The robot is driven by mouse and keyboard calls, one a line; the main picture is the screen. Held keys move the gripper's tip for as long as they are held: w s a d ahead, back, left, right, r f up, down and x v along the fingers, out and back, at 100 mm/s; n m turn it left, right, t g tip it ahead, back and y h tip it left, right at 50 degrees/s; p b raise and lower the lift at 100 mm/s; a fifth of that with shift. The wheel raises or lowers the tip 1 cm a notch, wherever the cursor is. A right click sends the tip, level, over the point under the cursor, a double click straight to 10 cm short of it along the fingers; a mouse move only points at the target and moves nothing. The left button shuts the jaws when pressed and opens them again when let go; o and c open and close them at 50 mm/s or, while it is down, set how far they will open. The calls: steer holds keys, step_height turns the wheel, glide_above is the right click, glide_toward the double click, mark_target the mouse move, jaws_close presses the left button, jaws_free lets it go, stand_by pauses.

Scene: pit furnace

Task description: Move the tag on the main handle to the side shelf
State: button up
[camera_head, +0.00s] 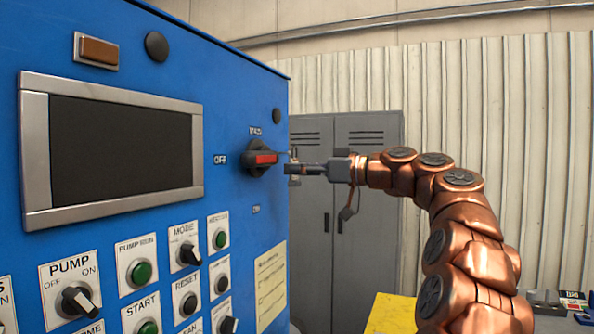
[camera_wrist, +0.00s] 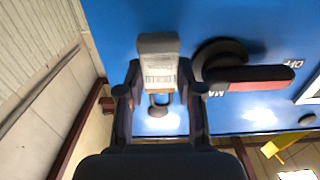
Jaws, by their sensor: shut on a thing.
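The main handle (camera_head: 262,158) is a dark rotary knob with a red bar on the blue panel, beside the OFF label. It also shows in the wrist view (camera_wrist: 245,77). My gripper (camera_head: 291,169) is just right of the handle, level with it. In the wrist view its fingers (camera_wrist: 158,92) are shut on the tag (camera_wrist: 159,60), a pale grey block with a dark loop below it. The tag appears beside the handle; I cannot tell whether they touch. No side shelf is clearly identifiable; a yellow surface (camera_head: 392,313) shows low at the right.
The blue panel (camera_head: 240,105) with a screen, buttons and switches fills the left. Grey lockers (camera_head: 368,135) stand behind my gripper. Small dark items (camera_head: 562,302) lie at the lower right. The space between panel and lockers looks open.

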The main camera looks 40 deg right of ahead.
steer(key=shift+v, duration=1.4)
stand_by(0.4)
